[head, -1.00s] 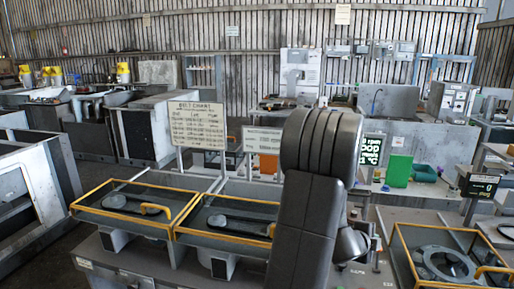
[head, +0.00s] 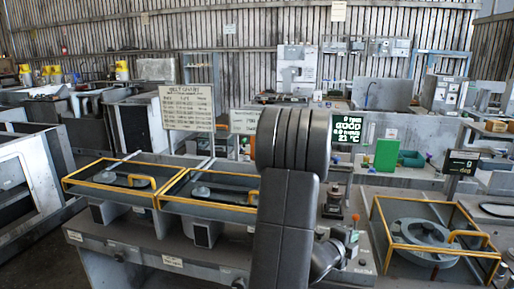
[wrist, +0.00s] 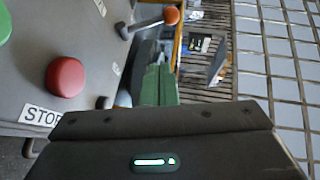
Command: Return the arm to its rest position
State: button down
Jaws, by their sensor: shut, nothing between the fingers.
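My arm rises in the front middle of the head view, upright, with its thick ribbed dark joint at the top. A smaller dark link of mine shows to its lower right, above the bench. My gripper (wrist: 160,122) shows as a dark body with a green light across the bottom of the wrist view. The wrist view looks sideways past a red button (wrist: 66,76), a STOP label (wrist: 40,115) and an orange-knobbed lever (wrist: 171,15), all apart from the gripper.
Two yellow-framed guarded stations (head: 115,191) (head: 212,210) stand left of my arm, and another (head: 438,262) stands right. Space above the bench looks open.

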jog(key=shift+s+a+r, duration=0.15)
jog(key=shift+s+a, duration=0.05)
jog(key=shift+a, duration=0.25)
jog(key=shift+s+a+r, duration=0.1)
jog(key=shift+s+a, duration=0.05)
jog(key=shift+a, duration=0.3)
jog(key=shift+s+a+r+b, duration=0.15)
jog(key=shift+s+a+b, duration=0.15)
jog(key=shift+s+a, duration=0.1)
jog(key=shift+d, duration=0.1)
